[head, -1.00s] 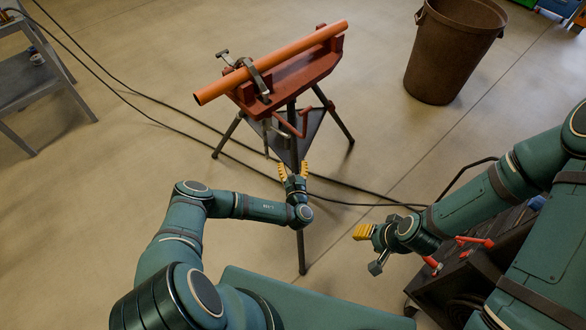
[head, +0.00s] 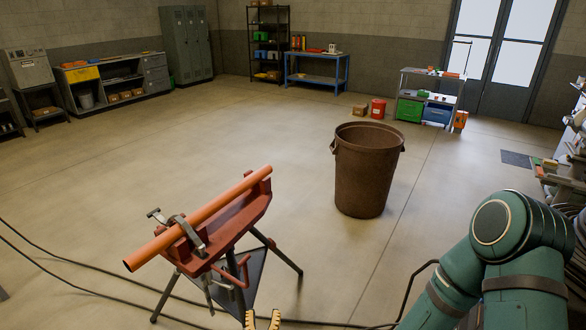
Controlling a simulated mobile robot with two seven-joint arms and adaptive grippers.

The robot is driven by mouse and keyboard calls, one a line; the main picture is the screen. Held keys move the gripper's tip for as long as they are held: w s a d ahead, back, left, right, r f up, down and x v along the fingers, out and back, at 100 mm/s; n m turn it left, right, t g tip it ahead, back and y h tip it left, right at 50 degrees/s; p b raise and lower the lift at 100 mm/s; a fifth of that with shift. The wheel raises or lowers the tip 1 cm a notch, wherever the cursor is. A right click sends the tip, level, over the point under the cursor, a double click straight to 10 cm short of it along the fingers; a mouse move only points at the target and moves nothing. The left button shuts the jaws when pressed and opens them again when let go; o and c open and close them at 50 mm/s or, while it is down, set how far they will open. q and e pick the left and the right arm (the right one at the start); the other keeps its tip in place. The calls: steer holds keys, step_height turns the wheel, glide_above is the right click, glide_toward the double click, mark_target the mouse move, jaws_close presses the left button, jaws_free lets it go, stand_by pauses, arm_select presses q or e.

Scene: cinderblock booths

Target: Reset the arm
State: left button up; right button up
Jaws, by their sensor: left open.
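My left gripper (head: 262,320) shows only as two yellow fingertips at the bottom edge of the head view. The tips are apart, with nothing visible between them. They are just below the red tripod pipe stand (head: 232,235), apart from its legs as far as I can see. An orange pipe (head: 205,215) lies in the stand under a clamp (head: 186,232). My right arm (head: 500,255) comes in at the lower right. Its gripper is out of view.
A brown bin (head: 366,175) stands right of the stand. Black cables (head: 90,291) cross the floor at lower left. A cluttered bench (head: 560,180) is at the right edge. Shelves, lockers and a blue table (head: 317,77) line the far wall. The middle floor is open.

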arm_select(q)
steer(key=s+d+r+m+g+h, duration=0.1)
steer(key=s+d+r+m+h, duration=0.1)
steer(key=d+m+h, duration=0.3)
steer(key=s+d+r+m+g+h, duration=0.1)
steer(key=s+d+r+m+h, duration=0.2)
steer(key=d+h, duration=0.3)
steer(key=s+d+m+g+h, duration=0.3)
steer(key=s+m+g, duration=0.3)
steer(key=s+g, duration=0.1)
steer(key=s+d+m+g+h, duration=0.35)
steer(key=s+m+g, duration=0.25)
steer(key=s+g, duration=0.2)
steer(key=s+a+f+m+g+y, duration=0.4)
steer(key=s+a+m+g+y, duration=0.25)
steer(key=s, duration=0.45)
steer(key=s+a+f+m+y, duration=0.2)
steer(key=a+m+y, duration=0.3)
steer(key=a, duration=0.4)
steer(key=w+a+r+m+t+y+b, duration=0.1)
steer(key=w+a+r+m+t+b, duration=0.1)
steer(key=w+r+t, duration=0.3)
steer(key=w+m+t, duration=0.1)
steer(key=w, duration=0.3)
steer(key=shift+w+r+y, duration=0.35)
steer(key=shift+r+y, duration=0.05)
steer(key=shift+m, duration=0.25)
steer(key=shift+c, duration=0.7)
